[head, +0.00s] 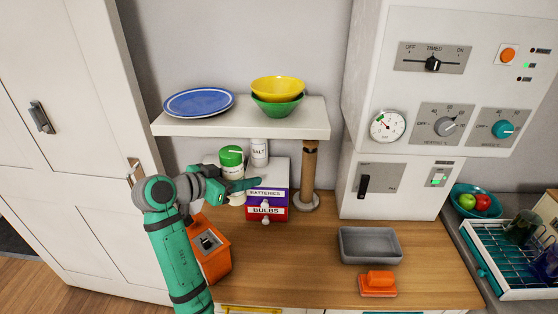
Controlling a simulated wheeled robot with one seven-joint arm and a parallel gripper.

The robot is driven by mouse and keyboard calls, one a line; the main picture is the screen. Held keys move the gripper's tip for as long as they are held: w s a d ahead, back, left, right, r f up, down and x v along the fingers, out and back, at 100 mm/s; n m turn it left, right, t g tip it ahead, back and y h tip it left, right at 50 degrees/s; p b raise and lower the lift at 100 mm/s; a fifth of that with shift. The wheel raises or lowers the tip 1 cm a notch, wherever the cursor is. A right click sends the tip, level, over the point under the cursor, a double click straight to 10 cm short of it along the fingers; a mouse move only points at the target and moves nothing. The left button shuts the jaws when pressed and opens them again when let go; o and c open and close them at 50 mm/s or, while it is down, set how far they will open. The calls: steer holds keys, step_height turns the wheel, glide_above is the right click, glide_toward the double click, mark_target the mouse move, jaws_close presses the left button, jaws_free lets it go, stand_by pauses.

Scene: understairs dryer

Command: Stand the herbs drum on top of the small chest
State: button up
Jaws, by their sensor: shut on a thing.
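A white drum with a green lid (231,157), which I take for the herbs drum, is upright at the left side of the small chest (281,174). No label is readable on it. My gripper (238,187) reaches in from the left and is shut on the drum's body, hiding part of it. The drum's base is close to the chest's left edge; I cannot tell whether it touches the counter. The chest has a purple "BATTERIES" drawer above a red "BULBS" drawer. A white salt drum (259,155) is at the back of the chest top.
A shelf (312,130) with a blue plate (199,102) and stacked bowls (278,96) overhangs the chest's rear. A wooden post (309,170) stands right of the chest. An orange box (214,262) is near my arm. A grey tray (370,262) lies farther right on the counter.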

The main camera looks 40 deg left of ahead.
steer(key=w, duration=0.3)
steer(key=w+d, duration=0.1)
steer(key=w, duration=0.7)
steer(key=shift+d, duration=0.2)
steer(key=w, duration=0.4)
steer(key=shift+d, duration=0.25)
steer(key=shift+w+f, duration=0.1)
steer(key=shift+f, duration=0.65)
steer(key=o, duration=1.2)
steer(key=shift+f, duration=0.1)
steer(key=shift+o, duration=0.2)
steer(key=shift+a, duration=0.1)
